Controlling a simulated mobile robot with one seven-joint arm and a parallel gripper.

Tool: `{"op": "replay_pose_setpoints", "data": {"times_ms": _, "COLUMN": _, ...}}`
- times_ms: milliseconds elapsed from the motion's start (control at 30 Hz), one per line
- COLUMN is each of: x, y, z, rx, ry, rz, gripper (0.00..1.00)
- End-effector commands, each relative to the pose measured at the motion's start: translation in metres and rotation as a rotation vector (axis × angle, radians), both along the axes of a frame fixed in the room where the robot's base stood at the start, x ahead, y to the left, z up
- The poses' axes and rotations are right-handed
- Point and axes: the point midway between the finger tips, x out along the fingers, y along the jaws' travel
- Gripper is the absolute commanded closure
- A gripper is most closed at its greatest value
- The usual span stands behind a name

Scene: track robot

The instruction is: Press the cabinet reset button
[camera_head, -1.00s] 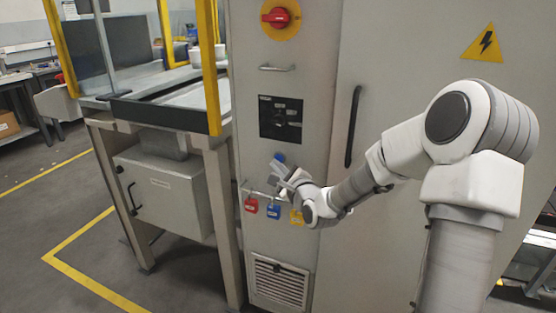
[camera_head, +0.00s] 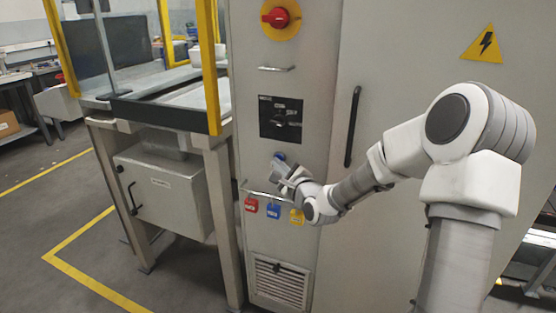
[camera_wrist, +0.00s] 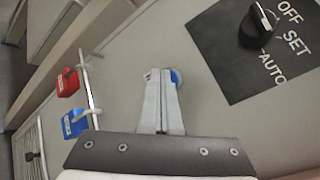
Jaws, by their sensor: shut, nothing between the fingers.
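The blue reset button (camera_head: 280,156) is on the front of the grey cabinet (camera_head: 252,120), below the black switch panel (camera_head: 266,128). In the wrist view the blue button (camera_wrist: 175,77) shows as a small piece at the right of my fingertips, which hide most of it. My gripper (camera_head: 278,166) is shut and empty, with its fingertips at the button's lower edge in the head view. The gripper (camera_wrist: 160,75) also shows in the wrist view, its two fingers together and pointing at the button. I cannot tell whether the tips touch it.
A rail (camera_head: 262,194) below my gripper carries a red padlock (camera_head: 251,205), a blue padlock (camera_head: 273,211) and a yellow padlock (camera_head: 297,217). A red rotary switch (camera_head: 278,17) and a metal handle (camera_head: 276,69) are higher up. A long black door handle (camera_head: 352,127) is to the right.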

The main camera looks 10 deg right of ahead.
Motion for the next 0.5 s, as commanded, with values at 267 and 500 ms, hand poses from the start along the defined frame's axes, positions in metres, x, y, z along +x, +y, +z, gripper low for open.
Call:
{"op": "replay_pose_setpoints", "data": {"times_ms": 267, "x": -0.0001, "y": -0.0007, "z": -0.0001, "rx": 0.0, "ry": 0.001, "rz": -0.002, "gripper": 1.0}}
{"op": "replay_pose_setpoints", "data": {"times_ms": 500, "x": -0.0073, "y": 0.0041, "z": 0.0006, "rx": 0.0, "ry": 0.0, "rz": -0.003, "gripper": 1.0}}
